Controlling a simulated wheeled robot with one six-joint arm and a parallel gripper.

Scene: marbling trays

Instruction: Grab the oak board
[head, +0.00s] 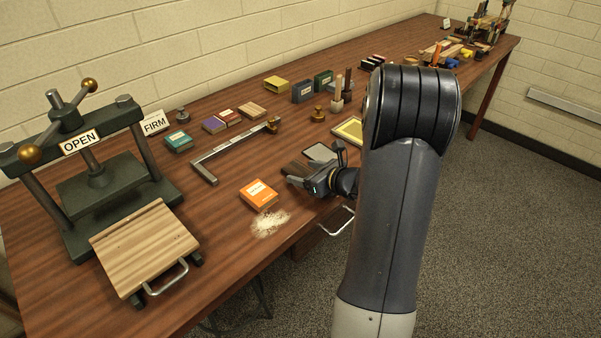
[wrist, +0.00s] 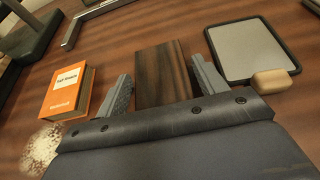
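A dark brown, streaked wooden board (wrist: 161,72) lies between and just ahead of my gripper's fingers in the wrist view. It shows in part in the head view (head: 294,169), beside my gripper (head: 298,181). My gripper (wrist: 161,66) is open, one finger on each side of the board, with a narrow gap at the right finger. The board's near end is hidden by the gripper body. A pale striped wooden board (head: 145,245) rests on the press's front tray at the left. I cannot tell by label which board is oak.
A dark-framed grey plate (wrist: 250,50) lies close on the right. A metal square (head: 235,148) and the green press (head: 75,160) stand farther left.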

